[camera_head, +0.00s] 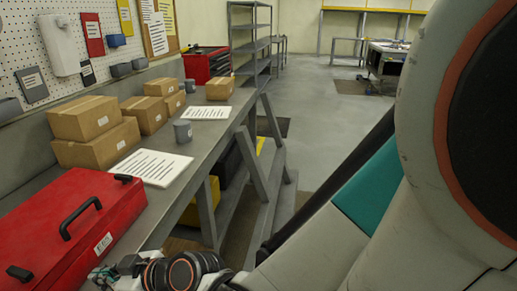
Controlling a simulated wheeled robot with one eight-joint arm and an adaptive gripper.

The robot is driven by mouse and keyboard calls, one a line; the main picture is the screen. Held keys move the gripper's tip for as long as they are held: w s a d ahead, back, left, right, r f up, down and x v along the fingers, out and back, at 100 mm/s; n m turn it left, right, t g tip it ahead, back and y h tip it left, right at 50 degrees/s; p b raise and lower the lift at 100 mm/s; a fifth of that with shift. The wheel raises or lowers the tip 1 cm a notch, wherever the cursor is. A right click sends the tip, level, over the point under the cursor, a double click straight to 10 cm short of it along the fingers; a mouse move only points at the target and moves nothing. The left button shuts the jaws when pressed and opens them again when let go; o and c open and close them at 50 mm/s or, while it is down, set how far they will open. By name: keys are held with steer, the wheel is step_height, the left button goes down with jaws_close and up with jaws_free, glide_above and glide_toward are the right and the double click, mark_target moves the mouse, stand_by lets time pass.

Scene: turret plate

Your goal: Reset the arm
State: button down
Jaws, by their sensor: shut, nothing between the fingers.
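My arm fills the right side, with a large pale link and an orange ring. Its far end folds along the bottom edge, beside the front of the grey workbench (221,122). My gripper (103,275) shows small and only in part at the bottom left, close to the red toolbox (75,225). It is shut and I see nothing held. Whether it touches the toolbox cannot be told.
Cardboard boxes (95,118), a grey cup (183,131) and printed sheets (152,167) lie on the workbench. Yellow and black cases (201,203) sit below. A grey shelf rack (251,45) and red cabinet (208,66) stand behind. The floor (340,122) beyond is mostly open.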

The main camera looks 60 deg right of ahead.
steer(key=s+d+r+m+g+h, duration=0.4)
steer(key=s+d+g+h, duration=0.1)
steer(key=s, duration=0.3)
steer(key=shift+s+d+r, duration=0.15)
steer(key=shift+d+r, duration=0.05)
steer(key=shift+d, duration=0.7)
steer(key=c, duration=2.3)
jaws_free()
